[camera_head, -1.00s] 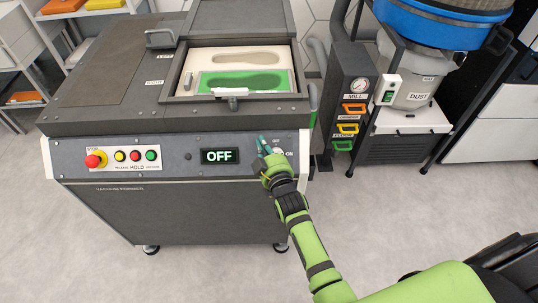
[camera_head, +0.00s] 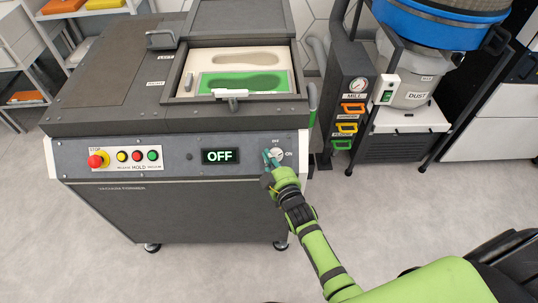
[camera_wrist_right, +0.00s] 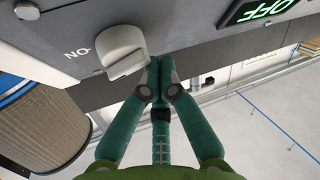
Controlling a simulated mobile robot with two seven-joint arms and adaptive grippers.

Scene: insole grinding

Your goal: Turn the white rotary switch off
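The white rotary switch (camera_head: 279,153) sits at the right end of the dark machine's front panel, between a small OFF label above it and an ON label to its right. In the right wrist view the white knob (camera_wrist_right: 124,48) shows large, with its ridge slanted. The panel display (camera_head: 220,156) reads OFF. My right gripper (camera_head: 270,157) is at the left side of the knob in the head view. In the wrist view its teal fingertips (camera_wrist_right: 158,68) are together, with nothing between them, close beside the knob. I cannot tell whether they touch it. My left gripper is not in view.
A red stop button (camera_head: 97,159) and several small coloured buttons sit at the panel's left. An insole mold tray (camera_head: 245,82) lies on top of the machine. A dust unit (camera_head: 409,92) stands to the right. The floor in front is clear.

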